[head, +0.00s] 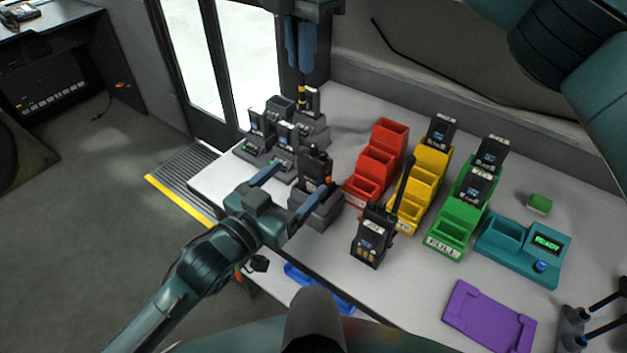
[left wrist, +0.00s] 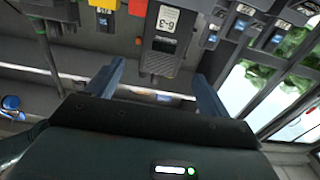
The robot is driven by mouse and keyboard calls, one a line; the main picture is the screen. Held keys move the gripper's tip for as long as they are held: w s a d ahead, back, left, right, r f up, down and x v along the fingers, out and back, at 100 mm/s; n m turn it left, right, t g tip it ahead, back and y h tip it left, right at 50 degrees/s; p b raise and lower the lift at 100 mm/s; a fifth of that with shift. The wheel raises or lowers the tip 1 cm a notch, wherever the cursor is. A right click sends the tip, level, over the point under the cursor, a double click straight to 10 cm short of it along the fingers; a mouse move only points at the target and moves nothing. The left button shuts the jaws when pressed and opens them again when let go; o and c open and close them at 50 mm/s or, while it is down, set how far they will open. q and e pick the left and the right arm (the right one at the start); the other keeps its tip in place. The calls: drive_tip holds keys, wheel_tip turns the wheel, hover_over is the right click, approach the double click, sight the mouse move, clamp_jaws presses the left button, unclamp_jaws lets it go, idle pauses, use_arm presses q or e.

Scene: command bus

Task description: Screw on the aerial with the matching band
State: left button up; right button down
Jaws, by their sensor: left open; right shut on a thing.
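A dark handheld radio (head: 315,166) stands upright in a grey holder (head: 318,211) near the table's front left, with an orange part on its side. My left gripper (head: 303,178) is open, its fingers on either side of the radio and holder. The left wrist view shows a dark body with a "6-3" label (left wrist: 168,20) between the spread fingers (left wrist: 159,72). My right gripper (head: 301,72) is above and behind, shut on a thin upright aerial (head: 302,93) with a yellow band. The aerial's upper part is hidden by the fingers. It is apart from the radio.
Several chargers with batteries (head: 283,134) stand behind the radio. Red (head: 364,189), yellow (head: 404,222) and green (head: 448,241) bins lie to the right. A teal tester (head: 522,258) and purple tray (head: 490,318) are at right.

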sight(310, 168)
use_arm(q)
drive_tip(key=x, duration=0.8)
drive_tip(key=shift+w+d, duration=0.1)
drive_tip(key=shift+w, duration=0.1)
drive_tip(key=shift+c, duration=0.2)
drive_tip(key=c, duration=1.3)
drive_tip(key=shift+s, duration=0.1)
use_arm(e)
drive_tip(key=shift+s+d+f, duration=0.1)
drive_tip(key=shift+d+f, duration=0.05)
drive_tip(key=shift+f, duration=2.35)
use_arm(q)
drive_tip(key=shift+f, duration=0.1)
use_arm(e)
drive_tip(key=shift+f, duration=0.9)
drive_tip(key=shift+f, duration=0.55)
